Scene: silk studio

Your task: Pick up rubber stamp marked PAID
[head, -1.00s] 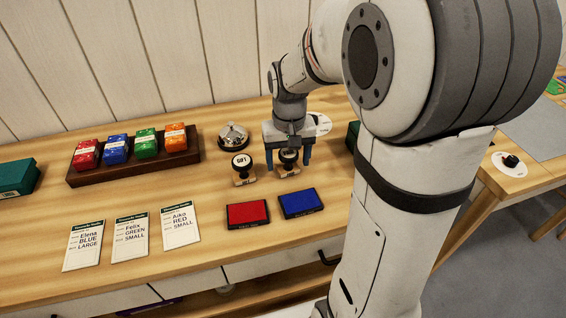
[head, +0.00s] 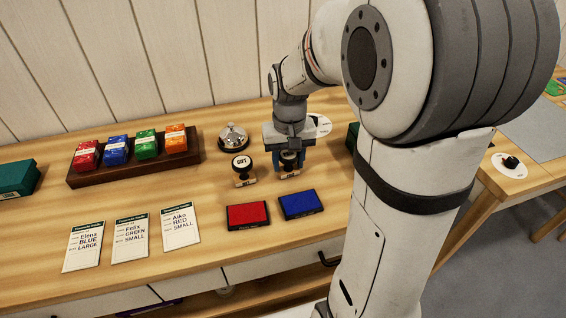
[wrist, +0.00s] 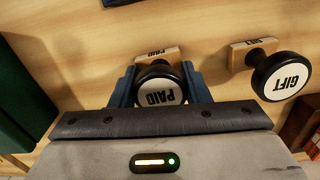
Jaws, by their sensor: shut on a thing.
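The PAID stamp (wrist: 160,92) has a black round handle with a white top and a wooden base. It also shows in the head view (head: 288,163), partly hidden by my gripper. My gripper (head: 288,158) is shut on it, with a blue finger on each side of the handle; in the wrist view my gripper (wrist: 160,88) shows the same grip. The stamp is upright and seems to stand on the table; I cannot tell whether it touches the wood. The GIFT stamp (head: 242,165) stands just left of it in the head view and at the right in the wrist view (wrist: 282,74).
A red ink pad (head: 248,215) and a blue ink pad (head: 300,204) lie in front. A bell (head: 233,137) stands behind the GIFT stamp. A wooden tray (head: 80,179) holds coloured bundles. Several order cards (head: 130,238) lie at the front left. Bare table lies between cards and tray.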

